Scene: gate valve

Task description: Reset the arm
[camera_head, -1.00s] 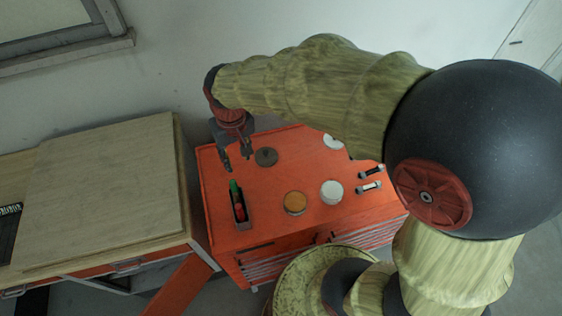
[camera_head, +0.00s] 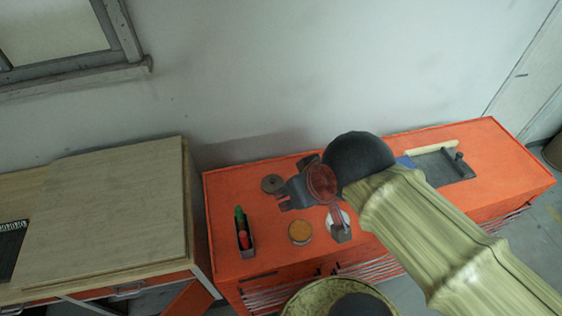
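My gripper (camera_head: 290,197) seems to be the dark grey, claw-like part over the orange cabinet top (camera_head: 490,150), left of a red round joint cap of mine. It is small and seen at an angle, so I cannot tell whether its fingers are apart or closed. No held object can be made out. My arm comes in from the lower right, with a black ball joint above the cabinet. A red and grey piece below the cap partly covers a white round item (camera_head: 337,217); I cannot tell whether this piece is part of my arm.
On the cabinet are a dark disc (camera_head: 272,184), a round orange-topped item (camera_head: 300,232) and a dark tray (camera_head: 245,245) with green and red items. A grey fixture (camera_head: 443,167) stands on the right. A wooden-topped bench (camera_head: 105,215) is left; the wall is behind.

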